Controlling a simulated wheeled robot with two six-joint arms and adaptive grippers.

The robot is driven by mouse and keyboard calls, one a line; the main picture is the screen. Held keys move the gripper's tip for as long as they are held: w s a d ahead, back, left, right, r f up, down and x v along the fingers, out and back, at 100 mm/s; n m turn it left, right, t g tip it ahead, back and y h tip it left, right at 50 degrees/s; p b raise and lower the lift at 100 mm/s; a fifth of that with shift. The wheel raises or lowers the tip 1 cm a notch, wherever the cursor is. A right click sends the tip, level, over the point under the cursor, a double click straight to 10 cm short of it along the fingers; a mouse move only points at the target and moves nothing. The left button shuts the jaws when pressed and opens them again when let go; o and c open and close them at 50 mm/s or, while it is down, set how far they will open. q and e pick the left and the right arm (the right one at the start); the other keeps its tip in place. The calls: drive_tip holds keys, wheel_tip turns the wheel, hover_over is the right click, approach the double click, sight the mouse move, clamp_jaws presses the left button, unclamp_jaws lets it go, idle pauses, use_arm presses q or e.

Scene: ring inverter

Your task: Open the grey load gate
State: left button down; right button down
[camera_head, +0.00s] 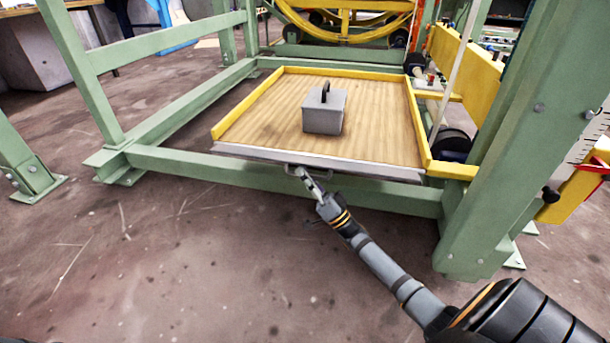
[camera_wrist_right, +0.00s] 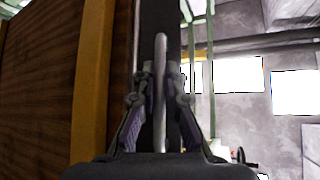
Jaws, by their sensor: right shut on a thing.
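The grey load gate (camera_head: 370,169) is a low grey strip along the front edge of a wooden platform (camera_head: 262,110). A small bar handle (camera_head: 290,171) sits at the middle of its front face. My right gripper (camera_head: 301,174) is at this handle, its arm coming from the lower right. In the right wrist view the handle (camera_wrist_right: 160,90) is a pale upright bar between the two fingers (camera_wrist_right: 160,100), which are shut on it. The gate's dark face (camera_wrist_right: 147,30) is behind the bar. My left gripper is not in view.
A grey block (camera_head: 323,112) with a black handle stands on the platform. Yellow rails (camera_head: 245,107) edge the platform. A green beam (camera_head: 230,170) runs below the gate, and a thick green post (camera_head: 500,150) stands at the right. The floor (camera_head: 180,260) in front is clear.

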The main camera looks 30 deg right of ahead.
drive_tip(key=c, duration=1.7)
unclamp_jaws()
drive_tip(key=shift+r, duration=0.1)
